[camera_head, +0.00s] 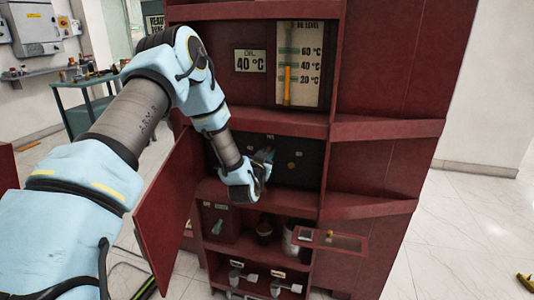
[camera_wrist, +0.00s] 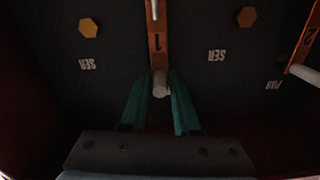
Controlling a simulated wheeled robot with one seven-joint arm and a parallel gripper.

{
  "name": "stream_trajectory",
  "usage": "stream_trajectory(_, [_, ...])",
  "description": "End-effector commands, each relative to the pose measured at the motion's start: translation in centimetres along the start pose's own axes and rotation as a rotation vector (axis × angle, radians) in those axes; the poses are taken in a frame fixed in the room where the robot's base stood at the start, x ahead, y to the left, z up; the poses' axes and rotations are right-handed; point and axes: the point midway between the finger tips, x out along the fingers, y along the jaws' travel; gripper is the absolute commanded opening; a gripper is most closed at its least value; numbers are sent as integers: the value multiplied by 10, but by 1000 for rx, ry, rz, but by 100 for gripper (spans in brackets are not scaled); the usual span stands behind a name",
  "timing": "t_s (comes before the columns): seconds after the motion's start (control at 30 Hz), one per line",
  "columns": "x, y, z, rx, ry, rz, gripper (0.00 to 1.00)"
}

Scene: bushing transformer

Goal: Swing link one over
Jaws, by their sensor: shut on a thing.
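Link one (camera_wrist: 158,50) is an orange bar marked "1" on a dark panel (camera_wrist: 210,90), with a pale round handle (camera_wrist: 160,88) at its near end. In the wrist view the bar runs straight up from the handle. My gripper (camera_wrist: 160,84) has green fingers on both sides of this handle and is shut on it. In the head view my gripper (camera_head: 264,162) reaches into the dark middle compartment, and my wrist hides link one. Link two (camera_wrist: 306,45), another orange bar with a pale handle, is at the wrist view's right edge.
Upside-down "SER" and "PAR" labels and yellow hexagonal studs (camera_wrist: 88,28) (camera_wrist: 246,17) mark the panel. The red cabinet (camera_head: 390,100) has shelf edges above and below the compartment. Jars and tools fill the lower shelves.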

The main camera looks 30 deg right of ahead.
Motion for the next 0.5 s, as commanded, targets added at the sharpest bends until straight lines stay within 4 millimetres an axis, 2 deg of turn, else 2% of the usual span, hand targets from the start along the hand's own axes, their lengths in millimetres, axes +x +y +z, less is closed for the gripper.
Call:
stream_trajectory(0.27, [0,6,2,80,-1,-3,0])
stream_trajectory(0.5, [0,23,4,255,2,-2,0])
